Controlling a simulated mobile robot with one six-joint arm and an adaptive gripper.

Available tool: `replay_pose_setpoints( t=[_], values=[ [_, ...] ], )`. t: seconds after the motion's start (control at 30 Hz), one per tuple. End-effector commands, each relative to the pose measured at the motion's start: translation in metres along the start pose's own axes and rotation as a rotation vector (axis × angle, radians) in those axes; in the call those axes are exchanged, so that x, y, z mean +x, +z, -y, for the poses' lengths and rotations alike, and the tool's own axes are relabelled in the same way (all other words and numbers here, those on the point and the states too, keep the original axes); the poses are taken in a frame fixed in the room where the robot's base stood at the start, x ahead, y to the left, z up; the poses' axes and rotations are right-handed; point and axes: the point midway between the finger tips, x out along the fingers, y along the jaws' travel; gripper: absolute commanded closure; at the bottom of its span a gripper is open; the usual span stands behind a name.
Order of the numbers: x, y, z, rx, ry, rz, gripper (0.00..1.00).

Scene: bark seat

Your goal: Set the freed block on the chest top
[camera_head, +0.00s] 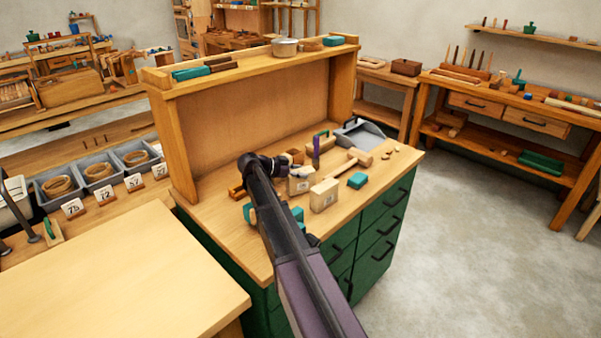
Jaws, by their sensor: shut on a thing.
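The chest top (350,200) is a light wooden surface over green drawers. My gripper (286,168) is low over its middle, seen from behind along my dark arm. A pale wooden block (299,183) with a small label is right at the fingertips. My gripper appears shut on this block; the fingers are small and partly hidden. I cannot tell whether the block touches the chest top. A second pale labelled block (324,196) stands just in front and to the right, on the chest top.
A wooden mallet (355,160), a teal block (357,181), a purple tool with a green handle (317,150) and a grey scoop-like tray (360,135) crowd the chest top. A raised back panel with a shelf (255,65) stands behind. The front right corner is fairly clear.

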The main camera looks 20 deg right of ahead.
Motion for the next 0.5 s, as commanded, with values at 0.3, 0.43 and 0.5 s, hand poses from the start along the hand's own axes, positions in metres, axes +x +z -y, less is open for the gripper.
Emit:
replay_pose_setpoints(
  t=[0.3,0.43,0.5],
  values=[
    [0.0007,0.0011,-0.0001,0.000,0.000,0.000,0.06],
    [0.0007,0.0011,-0.0001,0.000,0.000,0.000,0.06],
    [0.0007,0.0011,-0.0001,0.000,0.000,0.000,0.06]
  ],
)
